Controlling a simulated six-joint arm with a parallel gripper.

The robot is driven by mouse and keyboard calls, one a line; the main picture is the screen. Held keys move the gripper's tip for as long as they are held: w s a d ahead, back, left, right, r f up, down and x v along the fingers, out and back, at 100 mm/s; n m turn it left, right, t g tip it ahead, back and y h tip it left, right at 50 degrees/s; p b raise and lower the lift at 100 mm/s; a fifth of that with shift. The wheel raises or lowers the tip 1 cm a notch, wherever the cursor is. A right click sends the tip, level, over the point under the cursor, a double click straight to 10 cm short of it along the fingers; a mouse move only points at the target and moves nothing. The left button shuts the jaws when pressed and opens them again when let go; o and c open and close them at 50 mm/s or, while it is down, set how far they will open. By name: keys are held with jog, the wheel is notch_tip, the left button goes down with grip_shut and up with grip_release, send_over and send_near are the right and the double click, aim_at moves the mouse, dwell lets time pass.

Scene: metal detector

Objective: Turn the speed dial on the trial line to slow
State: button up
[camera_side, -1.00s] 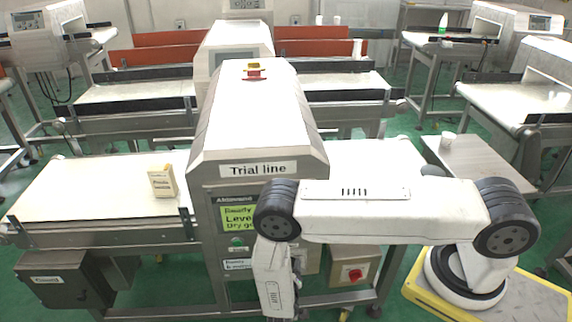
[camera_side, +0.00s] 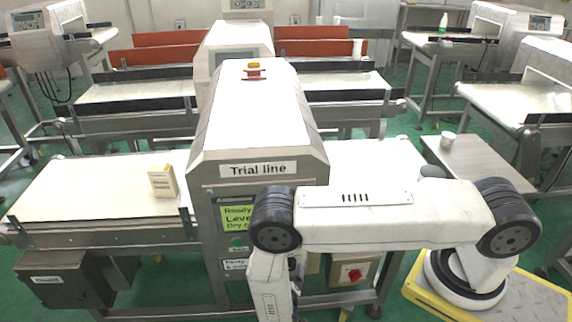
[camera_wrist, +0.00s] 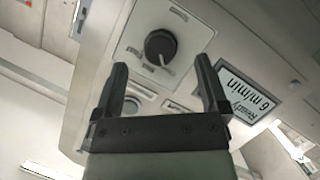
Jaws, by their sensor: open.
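The trial line detector (camera_side: 258,125) stands in the middle of the side view, with its name label on the hood. In the wrist view, a round black dial (camera_wrist: 160,47) sits on a pale square plate with small labels around it. Its white pointer mark aims toward the lower right of the picture; the labels are too small to read. My gripper (camera_wrist: 162,78) is open and empty, its two fingers apart below the dial in the picture. I cannot tell whether either finger touches the panel. In the side view my gripper is not visible, and the dial cannot be made out.
A display reading "Ready 6 m/min" (camera_wrist: 245,93) is right of my fingers. A small carton (camera_side: 162,181) stands on the left belt. A red button (camera_side: 254,73) tops the hood.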

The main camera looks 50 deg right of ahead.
jog(key=shift+v, duration=2.35)
jog(key=w+a+r+n+y, duration=0.1)
jog(key=w+r+y, duration=0.4)
jog(key=r, duration=0.3)
jog(key=w+a+r+y, duration=0.2)
jog(key=w+r+y, duration=0.4)
jog(key=r, duration=0.2)
jog(key=s+d+r+n+g, duration=0.1)
jog(key=s+d+r+g, duration=0.1)
jog(key=s+d+r, duration=0.3)
jog(key=s+d+r+n+g+y, duration=0.1)
jog(key=s+d+r, duration=0.4)
jog(key=s, duration=0.5)
notch_tip(320, 180, up, 2)
jog(key=shift+s+d+r+n+g, duration=0.1)
jog(key=shift+s+d+n+g, duration=0.35)
jog(key=shift+g, duration=0.45)
